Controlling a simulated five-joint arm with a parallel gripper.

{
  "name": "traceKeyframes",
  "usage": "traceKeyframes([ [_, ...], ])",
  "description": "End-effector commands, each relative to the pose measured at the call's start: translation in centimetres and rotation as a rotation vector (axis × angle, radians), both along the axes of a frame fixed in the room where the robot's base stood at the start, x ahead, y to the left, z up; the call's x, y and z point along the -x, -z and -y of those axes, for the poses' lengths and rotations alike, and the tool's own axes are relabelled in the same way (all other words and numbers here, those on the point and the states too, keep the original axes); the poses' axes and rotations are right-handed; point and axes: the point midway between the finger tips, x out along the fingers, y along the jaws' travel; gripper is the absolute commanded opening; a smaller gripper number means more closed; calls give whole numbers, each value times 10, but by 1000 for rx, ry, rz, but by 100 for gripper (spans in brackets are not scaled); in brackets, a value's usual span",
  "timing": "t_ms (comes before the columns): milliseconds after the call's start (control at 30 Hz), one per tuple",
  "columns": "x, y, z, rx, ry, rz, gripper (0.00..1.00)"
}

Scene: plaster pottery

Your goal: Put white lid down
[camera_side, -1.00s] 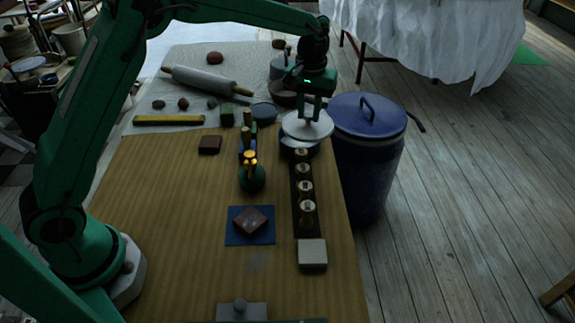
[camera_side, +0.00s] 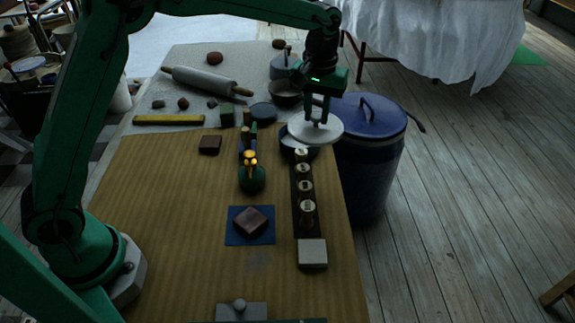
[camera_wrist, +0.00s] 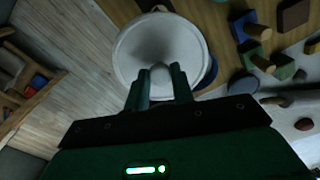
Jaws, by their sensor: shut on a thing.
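The white lid (camera_side: 322,130) is a round disc with a knob on top. My gripper (camera_side: 315,117) is shut on its knob and holds it roughly level near the table's right edge, beside the blue bin. In the wrist view the lid (camera_wrist: 152,45) lies in front of my gripper (camera_wrist: 159,78), with the knob between the two fingers. A dark blue round vessel (camera_side: 288,140) shows under the lid's left side. The lid hides part of it, and I cannot tell whether they touch.
A dark rack with several pale-topped pegs (camera_side: 305,187) runs toward the near side, ending near a pale block (camera_side: 312,253). The large blue lidded bin (camera_side: 368,117) stands off the table's right edge.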

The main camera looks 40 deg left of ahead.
Motion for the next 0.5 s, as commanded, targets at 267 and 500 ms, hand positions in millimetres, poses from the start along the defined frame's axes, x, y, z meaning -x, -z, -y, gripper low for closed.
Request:
traceKeyframes([
  [267, 5, 0, 4, 0, 1, -1, 1],
  [500, 31, 1, 26, 0, 4, 0, 1],
])
